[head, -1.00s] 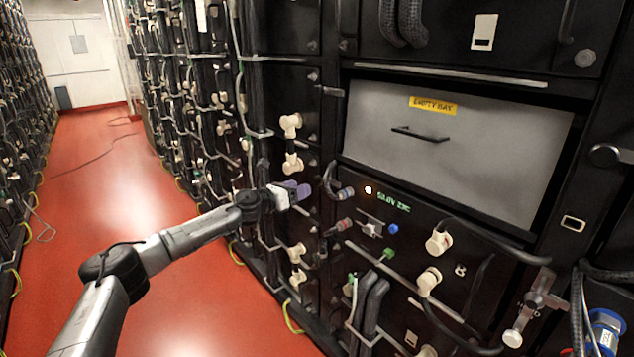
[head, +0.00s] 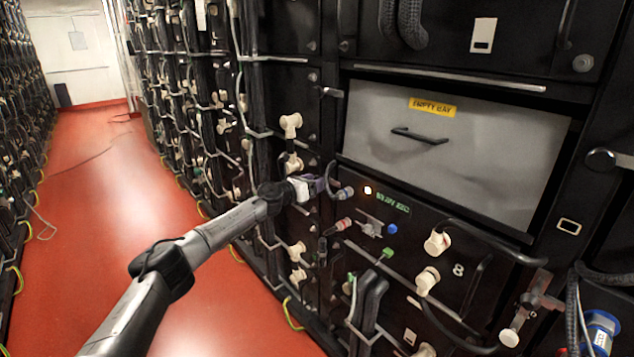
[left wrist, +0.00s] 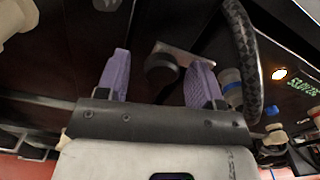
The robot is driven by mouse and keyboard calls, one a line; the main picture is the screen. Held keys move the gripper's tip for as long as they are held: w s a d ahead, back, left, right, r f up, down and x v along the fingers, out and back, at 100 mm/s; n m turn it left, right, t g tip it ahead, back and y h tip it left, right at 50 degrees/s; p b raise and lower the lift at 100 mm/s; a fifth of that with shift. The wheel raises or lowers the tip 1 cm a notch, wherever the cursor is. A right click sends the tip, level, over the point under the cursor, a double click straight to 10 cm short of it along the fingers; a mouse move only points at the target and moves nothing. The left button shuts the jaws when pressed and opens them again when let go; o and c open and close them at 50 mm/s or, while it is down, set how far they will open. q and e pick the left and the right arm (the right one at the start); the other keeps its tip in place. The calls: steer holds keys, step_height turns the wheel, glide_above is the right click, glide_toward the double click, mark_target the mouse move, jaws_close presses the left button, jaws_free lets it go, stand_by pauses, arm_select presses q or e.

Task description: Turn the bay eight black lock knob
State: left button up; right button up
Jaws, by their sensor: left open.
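The bay eight unit (head: 470,300) is a black front marked 8, below the grey empty bay panel. In the left wrist view a black round knob (left wrist: 161,70) with a metal plate (left wrist: 186,56) sits between my fingers, farther ahead. In the head view this knob is hidden behind my gripper. My left gripper (head: 322,184) is at the left edge of bay eight; its purple fingers also show in the left wrist view (left wrist: 158,82). It is open, one finger on each side of the knob in the picture. Contact cannot be told. My right gripper is out of view.
A braided black cable (left wrist: 241,55) and a blue-ringed connector (left wrist: 231,88) are close to my right-hand finger. Cream plugs (head: 437,242) and a green connector (head: 384,253) stick out of bay eight. The red aisle floor (head: 110,200) is open at left.

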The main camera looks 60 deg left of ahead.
arm_select(q)
steer(key=shift+w, duration=0.4)
steer(key=shift+r, duration=0.1)
steer(key=c, duration=0.9)
